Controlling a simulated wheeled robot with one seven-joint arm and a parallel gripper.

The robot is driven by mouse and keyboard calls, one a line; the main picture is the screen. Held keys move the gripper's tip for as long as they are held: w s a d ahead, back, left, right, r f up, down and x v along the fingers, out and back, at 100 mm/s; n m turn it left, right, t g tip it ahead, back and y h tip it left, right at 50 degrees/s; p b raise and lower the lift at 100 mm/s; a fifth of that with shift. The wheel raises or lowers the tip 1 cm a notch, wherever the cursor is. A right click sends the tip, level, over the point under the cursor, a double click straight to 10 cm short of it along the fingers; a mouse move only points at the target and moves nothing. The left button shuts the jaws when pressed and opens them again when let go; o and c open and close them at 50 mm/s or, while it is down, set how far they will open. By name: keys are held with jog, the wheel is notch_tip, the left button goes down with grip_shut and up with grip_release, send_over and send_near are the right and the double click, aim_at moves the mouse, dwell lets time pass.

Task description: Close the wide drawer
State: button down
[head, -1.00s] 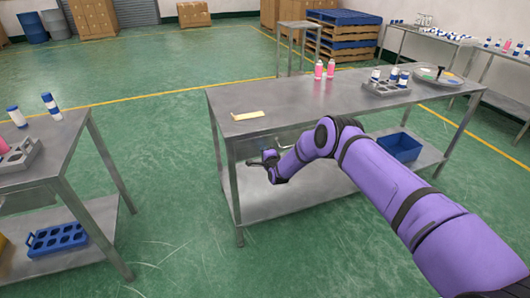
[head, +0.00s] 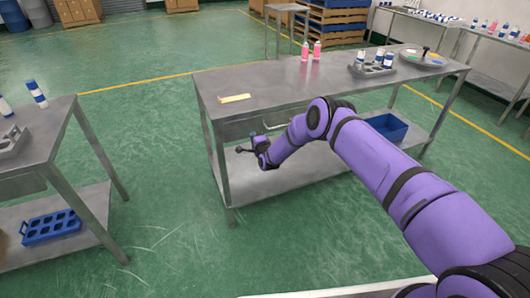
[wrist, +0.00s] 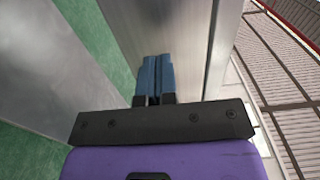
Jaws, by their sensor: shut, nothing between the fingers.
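The wide drawer (head: 240,129) is a grey metal front under the left part of the steel table's top, with a bar handle (head: 276,126) partly behind my arm. How far it stands open I cannot tell. My gripper (head: 241,150) is just below and in front of the drawer front, left of the handle. In the wrist view its blue-grey fingers (wrist: 155,74) are together and empty, beside pale metal panels; whether they touch one is unclear.
Another table (head: 45,135) stands at left, with clear green floor between.

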jog(key=v, duration=1)
jog(key=w+d+r+n+g, duration=0.2)
jog(key=r+n, duration=0.1)
jog(key=r, duration=0.9)
jog(key=w+d+r+n+g, duration=0.1)
jog(key=d+r+n, duration=0.15)
jog(key=r, duration=0.95)
jog(key=s+d+r+n+g+h, duration=0.15)
jog(key=s+d+r, duration=0.3)
jog(key=r, duration=0.55)
jog(key=s+d+r+n+g+h, duration=0.1)
jog(key=s+d+r+n+g, duration=0.15)
jog(key=s+r, duration=0.5)
jog(key=s+d+r+n+g+h, duration=0.1)
jog(key=s+d+r, duration=0.4)
jog(key=s, duration=0.5)
jog(key=s+d+r+n+g+h, duration=0.15)
jog(key=s+d+r, duration=0.25)
jog(key=s+r, duration=0.45)
jog(key=s+d+f+n+g, duration=0.1)
jog(key=s+d, duration=0.1)
jog(key=s, duration=1.1)
jog(key=s+d+f+n+g, duration=0.1)
jog(key=s+d, duration=0.1)
jog(key=s, duration=1.1)
jog(key=shift+s+d+h, duration=0.2)
jog(key=shift+d+h, duration=0.05)
jog(key=shift+h, duration=0.05)
